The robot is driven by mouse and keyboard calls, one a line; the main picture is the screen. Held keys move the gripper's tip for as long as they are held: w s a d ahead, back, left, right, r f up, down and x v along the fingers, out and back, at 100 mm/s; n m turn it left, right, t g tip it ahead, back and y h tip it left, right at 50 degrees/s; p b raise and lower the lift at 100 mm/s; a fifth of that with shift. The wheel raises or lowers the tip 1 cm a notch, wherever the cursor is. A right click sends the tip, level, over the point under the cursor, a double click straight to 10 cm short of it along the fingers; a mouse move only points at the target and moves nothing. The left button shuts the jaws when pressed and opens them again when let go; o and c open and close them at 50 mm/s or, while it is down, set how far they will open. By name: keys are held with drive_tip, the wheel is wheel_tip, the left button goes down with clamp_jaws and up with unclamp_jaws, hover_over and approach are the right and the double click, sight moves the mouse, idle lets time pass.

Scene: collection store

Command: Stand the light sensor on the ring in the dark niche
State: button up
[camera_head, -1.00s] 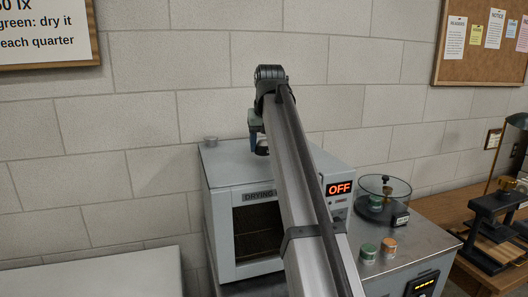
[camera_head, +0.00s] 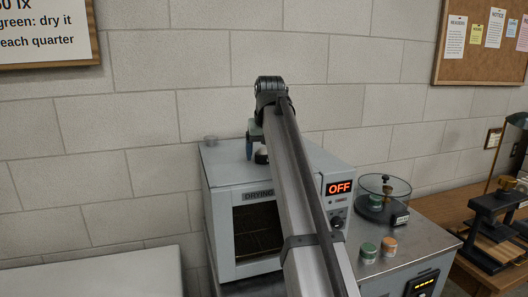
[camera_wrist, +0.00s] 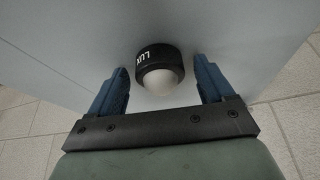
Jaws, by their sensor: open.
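The light sensor (camera_wrist: 152,60) is a black puck marked LUX with a pale dome. It is on the grey top of the drying oven (camera_head: 225,172), and its dark body shows in the head view (camera_head: 261,157) beside my arm. My gripper (camera_wrist: 161,65) is open, with one blue finger on each side of the sensor and a visible gap to each. In the head view my gripper (camera_head: 255,152) is low over the oven top, partly hidden by my arm. I see no dark niche or ring in these frames.
A small grey disc (camera_head: 210,141) lies at the oven's back left. To the right, a clear round container (camera_head: 384,197), a green tin (camera_head: 368,252) and an orange tin (camera_head: 389,247) stand on a metal cabinet. The wall is close behind the oven.

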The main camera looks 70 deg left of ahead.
drive_tip(key=v, duration=1.1)
drive_tip(key=shift+o, duration=0.5)
drive_tip(key=shift+d+r, duration=0.25)
drive_tip(key=shift+r, duration=0.35)
drive_tip(key=shift+f, duration=0.15)
